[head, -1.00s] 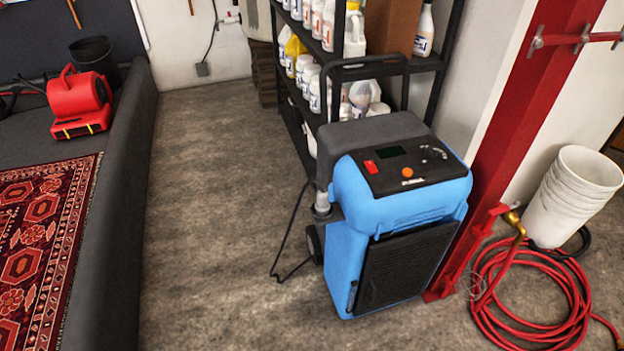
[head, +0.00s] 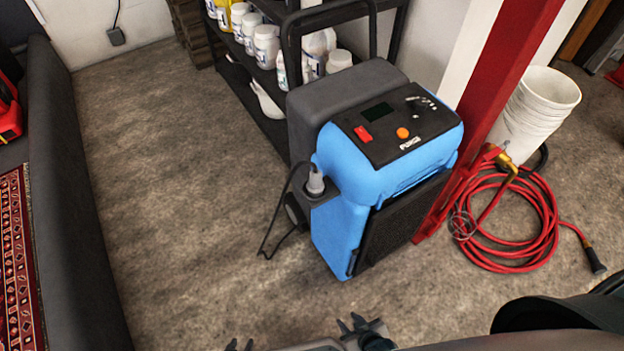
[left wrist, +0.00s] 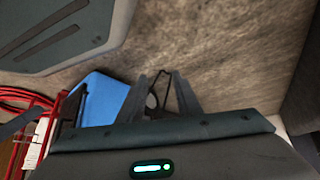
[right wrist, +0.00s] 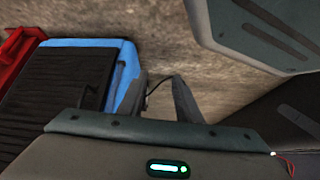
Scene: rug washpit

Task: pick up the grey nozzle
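The grey nozzle (head: 316,181) stands upright in a dark holder (head: 321,196) on the left side of the blue machine (head: 345,222), with a dark cord beside it. My left gripper (head: 240,345) is at the bottom edge of the head view, mostly cut off. My right gripper (head: 352,326) is right of it, below and in front of the machine. Both are apart from the nozzle. In the left wrist view my left gripper (left wrist: 164,76) has its fingers apart and empty. In the right wrist view my right gripper (right wrist: 160,78) is also open and empty.
A shelf with bottles (head: 262,75) stands behind the machine. A red post (head: 500,95), a coiled red hose (head: 530,262) and stacked white buckets (head: 535,108) are on the right. A dark pit wall (head: 65,200) runs along the left. Floor (head: 180,200) between is clear.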

